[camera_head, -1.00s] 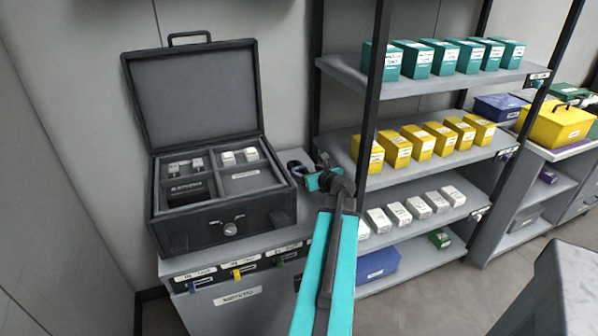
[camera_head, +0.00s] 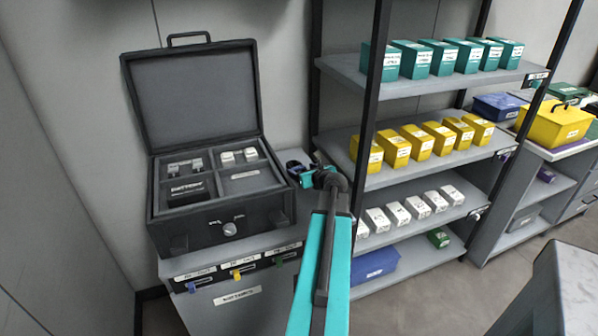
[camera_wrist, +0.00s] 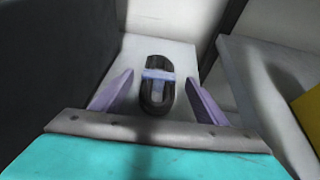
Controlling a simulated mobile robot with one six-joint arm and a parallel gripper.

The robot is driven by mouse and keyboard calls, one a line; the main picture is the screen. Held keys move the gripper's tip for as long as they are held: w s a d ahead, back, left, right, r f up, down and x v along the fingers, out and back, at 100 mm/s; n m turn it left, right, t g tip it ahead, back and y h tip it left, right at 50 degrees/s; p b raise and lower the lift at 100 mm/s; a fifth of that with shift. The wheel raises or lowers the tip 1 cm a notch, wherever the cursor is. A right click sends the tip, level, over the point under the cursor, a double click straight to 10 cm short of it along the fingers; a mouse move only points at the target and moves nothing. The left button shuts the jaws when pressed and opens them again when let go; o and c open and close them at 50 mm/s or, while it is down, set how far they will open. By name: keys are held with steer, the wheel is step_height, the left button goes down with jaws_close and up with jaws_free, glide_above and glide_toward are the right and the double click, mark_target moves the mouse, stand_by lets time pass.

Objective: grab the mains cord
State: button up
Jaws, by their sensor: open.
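The mains cord (camera_wrist: 157,92) is a black coiled bundle with a pale blue band across it. It lies on the grey cabinet top (camera_wrist: 175,53), and in the head view it shows only as a small dark shape (camera_head: 294,166) beside the case. My gripper (camera_wrist: 158,95) is open, with one purple finger on each side of the cord in the wrist view. The cord appears between and slightly beyond the fingers, and I see no contact. In the head view my gripper (camera_head: 303,174) is at the cabinet's right rear, partly hiding the cord.
An open black case (camera_head: 190,228) stands close to the left of my gripper. A shelf rack (camera_head: 375,90) with teal, yellow and white boxes stands close on the right. The wall is behind. The free strip of cabinet top between case and rack is narrow.

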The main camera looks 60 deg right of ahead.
mark_target(299, 168)
steer(key=shift+p+x, duration=0.3)
steer(key=shift+x, duration=1.65)
steer(key=shift+r, duration=0.1)
steer(key=c, duration=1.3)
steer(key=shift+o, duration=0.2)
steer(key=shift+r, duration=1.55)
steer(key=shift+s+a+r, duration=0.15)
steer(key=shift+s+r, duration=0.05)
steer(key=shift+r, duration=0.05)
steer(key=s+a, duration=0.2)
steer(key=s, duration=0.1)
steer(key=s+a+b, duration=0.1)
steer(key=s+a, duration=0.1)
steer(key=s, duration=0.2)
steer(key=s+a+r+b, duration=0.1)
steer(key=s+a, duration=0.1)
steer(key=s, duration=0.2)
steer(key=shift+a, duration=0.35)
steer(key=shift+r+p, duration=0.3)
steer(key=shift+p, duration=0.65)
